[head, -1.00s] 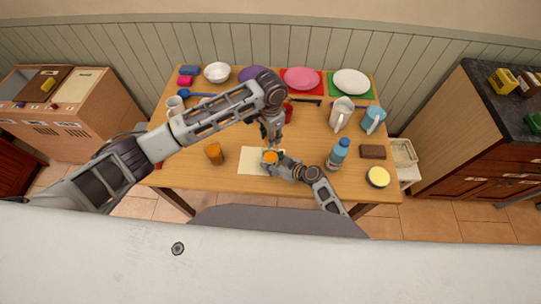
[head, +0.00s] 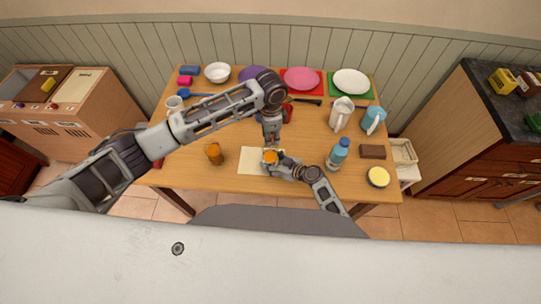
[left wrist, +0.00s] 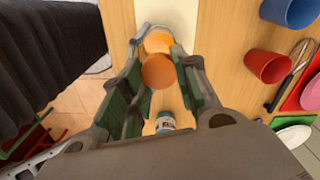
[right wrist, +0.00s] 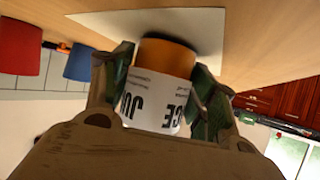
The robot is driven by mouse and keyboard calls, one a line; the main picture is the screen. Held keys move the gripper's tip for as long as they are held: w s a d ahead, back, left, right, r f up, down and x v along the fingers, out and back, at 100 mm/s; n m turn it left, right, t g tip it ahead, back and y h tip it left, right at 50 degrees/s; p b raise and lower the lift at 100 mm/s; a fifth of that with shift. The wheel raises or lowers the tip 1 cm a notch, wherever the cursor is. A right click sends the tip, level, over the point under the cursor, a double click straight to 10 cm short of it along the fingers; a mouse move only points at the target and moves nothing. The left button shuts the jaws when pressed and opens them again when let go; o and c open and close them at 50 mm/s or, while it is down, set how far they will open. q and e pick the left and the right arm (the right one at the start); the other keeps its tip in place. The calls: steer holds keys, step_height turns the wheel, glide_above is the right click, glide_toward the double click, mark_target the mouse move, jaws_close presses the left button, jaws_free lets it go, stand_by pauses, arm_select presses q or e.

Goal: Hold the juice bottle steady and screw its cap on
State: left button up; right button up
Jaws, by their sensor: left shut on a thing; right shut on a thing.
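The juice bottle (right wrist: 155,113) has a white label with dark lettering and an orange part, seen in the right wrist view. My right gripper (right wrist: 165,85) is shut around it from the side, over the paper sheet. My left gripper (head: 271,146) points down from above. In the left wrist view its fingers are shut on the round brownish-orange cap (left wrist: 158,71). The brighter orange of the bottle (left wrist: 158,42) shows just past the cap. The contact between cap and bottle neck is hidden, so I cannot tell how far it is seated.
A pale paper sheet (head: 250,167) lies under the bottle. A red cup (left wrist: 268,66) and a whisk (left wrist: 292,74) are behind. Plates line the back; the front table edge is close.

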arm_select(q)
steer(key=shift+w+a+m, duration=0.1)
steer(key=shift+m, duration=0.4)
steer(key=shift+m, duration=1.9)
steer(key=o, duration=1.1)
steer(key=shift+c, duration=0.2)
steer(key=shift+n, duration=2.2)
steer(key=shift+n, duration=0.3)
